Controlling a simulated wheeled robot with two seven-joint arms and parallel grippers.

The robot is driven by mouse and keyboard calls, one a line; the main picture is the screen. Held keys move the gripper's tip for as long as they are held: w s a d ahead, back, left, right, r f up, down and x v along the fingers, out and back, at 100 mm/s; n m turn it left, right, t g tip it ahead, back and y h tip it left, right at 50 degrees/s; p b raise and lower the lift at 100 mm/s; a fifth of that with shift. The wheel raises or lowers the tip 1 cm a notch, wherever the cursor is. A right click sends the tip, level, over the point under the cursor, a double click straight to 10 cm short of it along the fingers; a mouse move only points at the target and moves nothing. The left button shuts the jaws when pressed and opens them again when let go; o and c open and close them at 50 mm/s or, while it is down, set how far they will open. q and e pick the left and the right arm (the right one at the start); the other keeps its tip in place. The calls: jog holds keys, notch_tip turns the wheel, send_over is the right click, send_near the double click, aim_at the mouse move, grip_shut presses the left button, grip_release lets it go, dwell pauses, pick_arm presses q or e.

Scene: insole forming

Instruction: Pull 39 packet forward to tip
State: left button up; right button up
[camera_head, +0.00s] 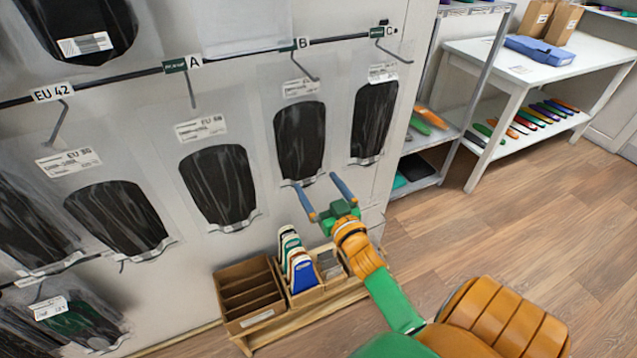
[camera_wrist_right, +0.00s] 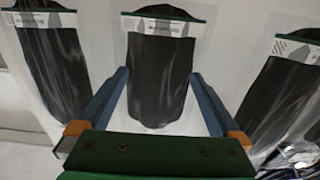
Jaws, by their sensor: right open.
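Clear packets with dark insoles hang on hooks on the wall panel. The packet at left in the head view (camera_head: 115,215) has a label that looks like EU 39, though the print is blurred. Beside it hangs a packet with a label like EU 38 (camera_head: 212,185). A packet under hook B (camera_head: 300,140) and one under hook C (camera_head: 372,118) hang further right. My right gripper (camera_head: 318,182) is open and empty, near the lower end of the packet under B. In the wrist view a dark packet (camera_wrist_right: 160,60) shows between the open fingers; its label is unreadable. My left gripper is not in view.
A wooden rack (camera_head: 250,295) with colourful insoles (camera_head: 298,262) stands below the packets. A white table (camera_head: 530,70) with a blue box (camera_head: 540,50) and shelved insoles is at the right. More packets (camera_head: 80,320) hang lower left. The wooden floor (camera_head: 500,220) is clear.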

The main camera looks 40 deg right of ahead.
aim_at(306, 167)
jog(key=x, duration=0.6)
jog(key=shift+w+d, duration=0.1)
jog(key=shift+w, duration=0.2)
